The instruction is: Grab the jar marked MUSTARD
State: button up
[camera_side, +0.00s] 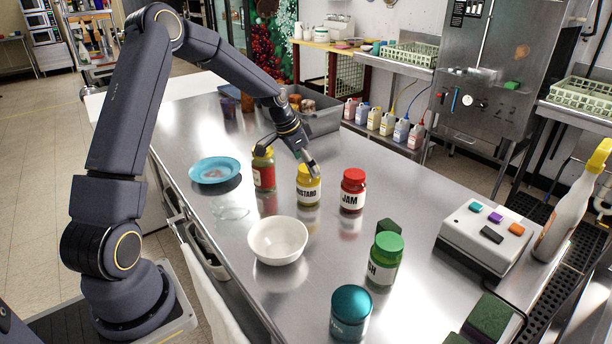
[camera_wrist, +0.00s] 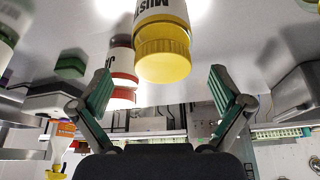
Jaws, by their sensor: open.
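The jar marked MUSTARD (camera_side: 308,189) stands upright on the steel counter, with a yellow lid and a white label. My gripper (camera_side: 311,166) is just above and behind its lid in the side view. In the wrist view the mustard jar (camera_wrist: 163,55) appears upside down, its yellow lid toward me. The open green-padded fingers (camera_wrist: 161,85) spread to either side of the lid, with gaps on both sides. I cannot tell whether the fingertips reach past the lid. Nothing is held.
The red-lidded JAM jar (camera_side: 352,190) stands close right of the mustard. Another yellow-lidded jar (camera_side: 263,170) stands left. A white bowl (camera_side: 277,240) is in front, a blue plate (camera_side: 214,169) at left. Green-lidded (camera_side: 385,258) and teal-lidded (camera_side: 350,312) jars stand nearer the camera.

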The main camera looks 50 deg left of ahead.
jog(key=x, duration=0.5)
jog(key=shift+a+f, duration=0.1)
jog(key=shift+a, duration=0.1)
jog(key=c, duration=1.6)
